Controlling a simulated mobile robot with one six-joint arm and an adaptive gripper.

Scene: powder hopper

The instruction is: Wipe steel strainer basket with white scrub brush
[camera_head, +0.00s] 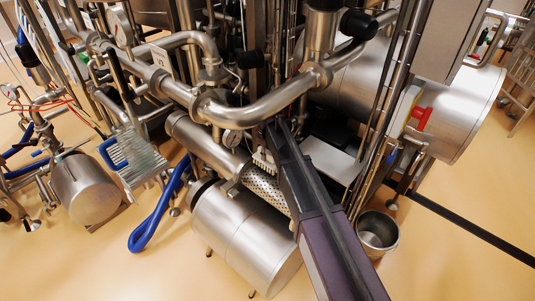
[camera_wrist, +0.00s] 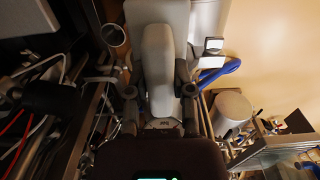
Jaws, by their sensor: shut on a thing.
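The steel strainer basket (camera_head: 266,188) is a perforated metal cylinder lying at a slant in the middle of the head view, partly hidden by my arm. The white scrub brush (camera_wrist: 159,62) fills the middle of the wrist view as a long pale body between my fingers. My gripper (camera_wrist: 158,98) is shut on it. In the head view, pale bristles of the brush (camera_head: 262,159) show beside my arm at the basket's upper end. I cannot tell whether they touch the basket. The basket is not clearly visible in the wrist view.
A large steel cylinder (camera_head: 243,238) lies just below the basket. Thick steel pipes (camera_head: 265,107) cross above it. A blue hose loop (camera_head: 153,224) lies to the left, and a metal bucket (camera_head: 378,233) stands to the right. The floor at the front is clear.

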